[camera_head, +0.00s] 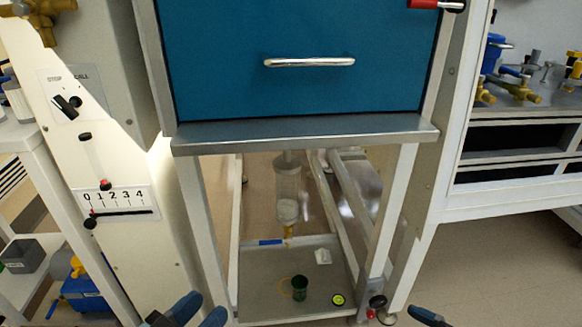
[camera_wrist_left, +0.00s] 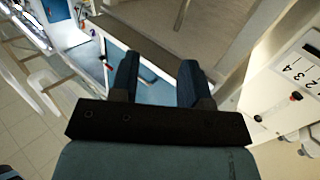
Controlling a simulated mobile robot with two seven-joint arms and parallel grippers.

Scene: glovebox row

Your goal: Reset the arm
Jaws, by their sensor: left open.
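My left gripper (camera_head: 199,309) shows at the bottom edge of the head view, with two dark blue fingers spread apart. In the left wrist view its fingers (camera_wrist_left: 158,78) are open with nothing between them. It is in front of the white panel and clear of the bench frame, as far as the head view shows. A small dark blue tip of my right gripper (camera_head: 430,317) shows at the bottom right; the rest is cut off, so its opening is hidden.
A blue drawer front (camera_head: 300,50) with a metal handle (camera_head: 309,62) stands above a steel ledge (camera_head: 304,132). Below, a low tray (camera_head: 260,270) holds a green cup (camera_head: 299,288). A white panel (camera_head: 120,200) with knobs stands left. Open floor (camera_head: 490,260) lies right.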

